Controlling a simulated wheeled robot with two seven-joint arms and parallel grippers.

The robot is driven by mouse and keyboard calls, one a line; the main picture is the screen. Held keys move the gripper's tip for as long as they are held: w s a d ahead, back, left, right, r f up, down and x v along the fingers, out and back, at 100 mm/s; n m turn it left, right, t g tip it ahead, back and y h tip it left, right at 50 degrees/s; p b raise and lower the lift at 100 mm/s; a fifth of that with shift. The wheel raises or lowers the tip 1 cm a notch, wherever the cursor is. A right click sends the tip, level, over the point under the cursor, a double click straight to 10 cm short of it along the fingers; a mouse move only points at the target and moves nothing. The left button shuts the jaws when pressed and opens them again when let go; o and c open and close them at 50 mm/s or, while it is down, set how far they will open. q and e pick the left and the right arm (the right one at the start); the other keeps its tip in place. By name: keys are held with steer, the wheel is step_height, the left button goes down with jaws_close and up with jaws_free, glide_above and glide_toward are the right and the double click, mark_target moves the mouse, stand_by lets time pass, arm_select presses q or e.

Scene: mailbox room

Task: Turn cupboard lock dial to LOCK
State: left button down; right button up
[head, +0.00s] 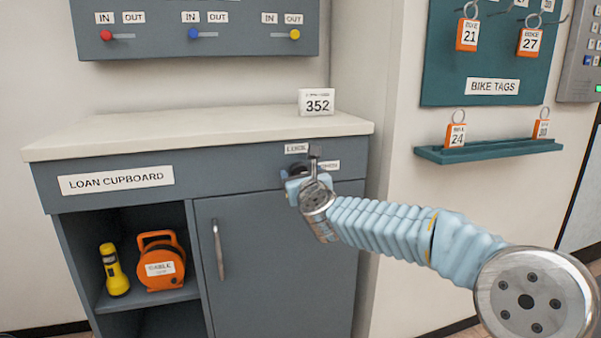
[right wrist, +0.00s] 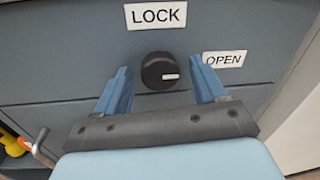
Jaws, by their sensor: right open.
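The lock dial (right wrist: 160,71) is a round black knob on the grey cupboard front (head: 278,229). Its white pointer mark faces right, on the side of the OPEN label (right wrist: 224,59). The LOCK label (right wrist: 158,16) is above the dial. In the head view the dial (head: 294,171) is mostly hidden behind my right gripper (head: 297,183). In the right wrist view that gripper (right wrist: 160,88) is open, with one blue finger on each side of the dial and visible gaps between. My left gripper is not in view.
A white 352 block (head: 316,102) stands on the cupboard top (head: 190,130). The open shelf at left holds a yellow torch (head: 114,270) and an orange cable reel (head: 160,262). The cupboard door has a handle (head: 218,249). A teal ledge (head: 490,150) with bike tags is on the right wall.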

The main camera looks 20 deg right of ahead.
steer(key=shift+w, duration=0.1)
steer(key=c, duration=1)
steer(key=shift+c, duration=0.2)
steer(key=n+b, duration=0.2)
steer(key=n, duration=0.1)
steer(key=shift+f+n, duration=0.15)
steer(key=shift+n, duration=0.15)
steer(key=n+b, duration=0.1)
steer(key=n, duration=0.3)
steer(key=shift+n+t+y+b, duration=0.3)
steer(key=shift+n+t+b, duration=0.1)
steer(key=n+b, duration=0.1)
steer(key=n, duration=0.4)
steer(key=shift+d+n+y, duration=0.1)
steer(key=shift+n+y, duration=0.2)
steer(key=shift+n, duration=0.1)
steer(key=shift+n+y, duration=0.3)
steer(key=shift+n, duration=2.2)
